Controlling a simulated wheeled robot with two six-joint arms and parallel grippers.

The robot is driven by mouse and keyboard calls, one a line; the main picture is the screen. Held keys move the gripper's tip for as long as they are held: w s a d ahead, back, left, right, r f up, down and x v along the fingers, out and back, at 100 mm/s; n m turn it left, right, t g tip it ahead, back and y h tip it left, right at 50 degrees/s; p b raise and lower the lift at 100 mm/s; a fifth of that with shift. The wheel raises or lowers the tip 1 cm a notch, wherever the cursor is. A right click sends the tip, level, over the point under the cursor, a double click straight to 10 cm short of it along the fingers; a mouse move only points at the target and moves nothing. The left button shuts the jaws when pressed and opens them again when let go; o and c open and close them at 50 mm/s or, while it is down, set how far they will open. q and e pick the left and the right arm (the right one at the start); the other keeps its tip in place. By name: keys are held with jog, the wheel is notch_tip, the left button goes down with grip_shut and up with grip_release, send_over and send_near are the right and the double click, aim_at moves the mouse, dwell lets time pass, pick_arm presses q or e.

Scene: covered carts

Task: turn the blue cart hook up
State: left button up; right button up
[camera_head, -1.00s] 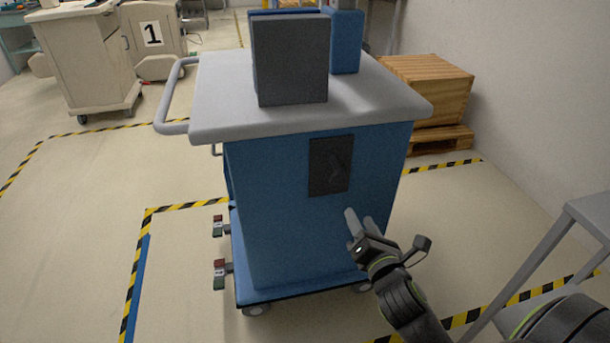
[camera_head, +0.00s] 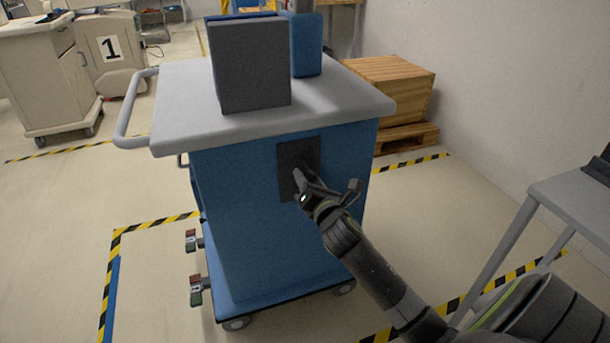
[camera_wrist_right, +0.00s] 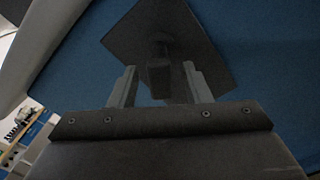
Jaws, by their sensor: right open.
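The blue cart (camera_head: 250,220) stands in front of me with a grey top. A dark plate (camera_head: 291,157) is fixed to its near side, and the dark hook shows on the plate in the right wrist view (camera_wrist_right: 159,72). My right gripper (camera_head: 300,178) is at the plate in the head view, covering its lower part. In the right wrist view the two fingers (camera_wrist_right: 158,86) are open, one on each side of the hook's end. Whether they touch it I cannot tell. My left gripper is not in view.
A dark grey box (camera_head: 250,65) and a blue container (camera_head: 306,45) stand on the cart top. Wooden crates (camera_head: 390,90) stand behind right. A grey table (camera_head: 580,195) is at the right. A beige cart (camera_head: 45,75) stands far left.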

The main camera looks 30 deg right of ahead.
jog(key=shift+x, duration=1.5)
grip_shut()
